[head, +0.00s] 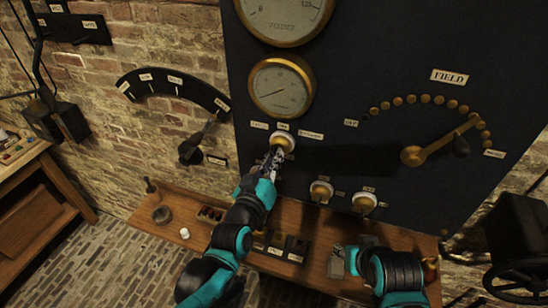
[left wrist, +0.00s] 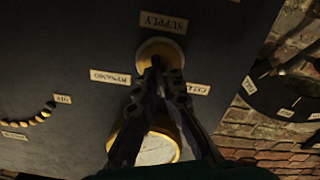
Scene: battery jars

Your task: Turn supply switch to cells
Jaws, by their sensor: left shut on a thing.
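A brass gauge (head: 282,87) is just above the switch. Two smaller knobs (head: 320,191) (head: 365,203) are lower right. The field lever (head: 440,140) is on the right of the panel. A wooden shelf (head: 170,212) with small items runs below. A lever switch (head: 190,150) is on the brick wall.

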